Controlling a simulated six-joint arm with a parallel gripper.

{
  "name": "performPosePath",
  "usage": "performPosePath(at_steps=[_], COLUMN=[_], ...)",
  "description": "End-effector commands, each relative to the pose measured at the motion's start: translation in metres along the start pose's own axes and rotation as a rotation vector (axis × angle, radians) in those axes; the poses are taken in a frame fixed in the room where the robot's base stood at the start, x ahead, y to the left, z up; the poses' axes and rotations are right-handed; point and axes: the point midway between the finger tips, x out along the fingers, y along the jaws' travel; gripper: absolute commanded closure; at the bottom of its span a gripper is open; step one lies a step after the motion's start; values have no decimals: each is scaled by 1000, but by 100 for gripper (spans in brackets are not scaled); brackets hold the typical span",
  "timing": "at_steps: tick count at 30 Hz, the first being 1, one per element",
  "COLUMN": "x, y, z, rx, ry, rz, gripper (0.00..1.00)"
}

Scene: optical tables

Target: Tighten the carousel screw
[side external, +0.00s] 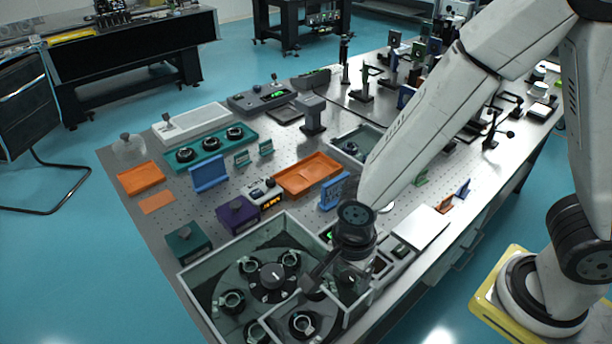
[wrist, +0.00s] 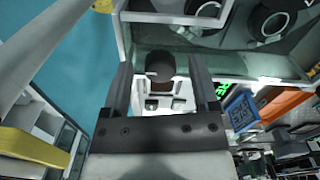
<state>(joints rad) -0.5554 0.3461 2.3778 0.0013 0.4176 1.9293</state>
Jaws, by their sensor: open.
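The carousel (side external: 272,277) sits inside a clear-walled box at the bottom of the side view. It has a dark central hub with several round holders around it. My gripper (side external: 325,266) is over the right part of this box, tilted down. In the wrist view my gripper (wrist: 160,76) is open, with one finger on each side of a dark round knob (wrist: 160,64). I cannot tell whether the fingers touch the knob, or whether it is the carousel screw. Part of the box's right side is hidden behind my gripper in the side view.
The box's clear wall (side external: 205,302) rises around the carousel. Close by stand a teal box (side external: 188,246), a purple box (side external: 238,214), a blue stand (side external: 334,191) and a white plate (side external: 421,228). An orange tray (side external: 308,174) lies farther back.

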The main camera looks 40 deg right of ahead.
Motion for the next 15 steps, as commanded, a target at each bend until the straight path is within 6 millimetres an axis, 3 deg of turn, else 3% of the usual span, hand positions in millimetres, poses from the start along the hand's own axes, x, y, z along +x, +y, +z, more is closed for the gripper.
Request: performPosePath(at_steps=[1, 7, 8, 15], x=[0, 0, 0, 0], y=[0, 0, 0, 0], z=[0, 0, 0, 0], rx=[0, 0, 0, -8], ry=[0, 0, 0, 0], rz=[0, 0, 0, 0], gripper=[32, 96, 100, 100])
